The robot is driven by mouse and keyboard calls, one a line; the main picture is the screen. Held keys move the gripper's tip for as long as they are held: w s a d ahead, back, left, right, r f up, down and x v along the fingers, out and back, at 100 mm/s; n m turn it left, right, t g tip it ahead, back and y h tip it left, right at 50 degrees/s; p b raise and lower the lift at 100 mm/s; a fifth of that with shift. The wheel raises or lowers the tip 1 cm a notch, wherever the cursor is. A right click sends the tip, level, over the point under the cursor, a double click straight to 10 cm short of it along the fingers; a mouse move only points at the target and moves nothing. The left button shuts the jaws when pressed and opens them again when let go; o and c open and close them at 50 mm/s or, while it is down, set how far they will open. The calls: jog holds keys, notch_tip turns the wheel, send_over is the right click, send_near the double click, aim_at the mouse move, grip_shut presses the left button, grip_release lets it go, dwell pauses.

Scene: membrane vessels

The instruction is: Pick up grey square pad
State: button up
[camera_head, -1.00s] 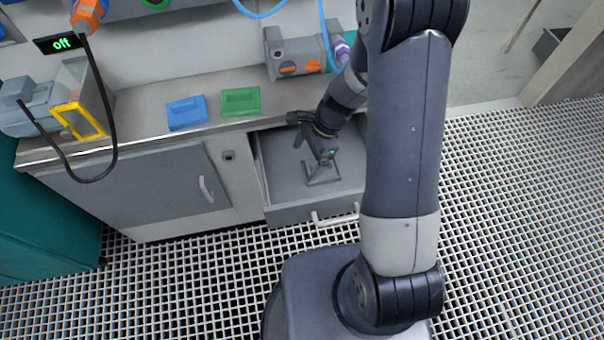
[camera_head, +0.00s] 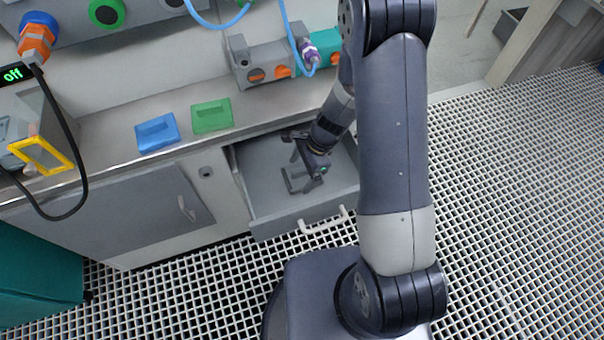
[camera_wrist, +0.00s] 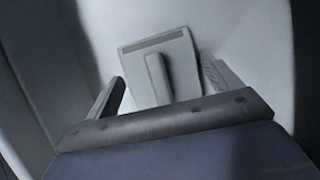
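The grey square pad (camera_head: 298,182) lies in the open drawer (camera_head: 262,200) below the counter. In the wrist view the pad (camera_wrist: 182,62) shows as a pale grey plate with a raised bar-like handle (camera_wrist: 158,78). My gripper (camera_head: 304,168) reaches down into the drawer over the pad. In the wrist view its two fingers (camera_wrist: 160,92) stand apart on either side of the handle, with gaps on both sides. The gripper is open. My gripper's body hides the near part of the pad.
A blue pad (camera_head: 157,133) and a green pad (camera_head: 212,116) lie on the counter (camera_head: 110,130) above. The drawer's walls and front surround my gripper closely. A grey device with hoses (camera_head: 262,64) stands at the counter's back.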

jog(key=c, duration=0.7)
jog(key=shift+o, duration=0.2)
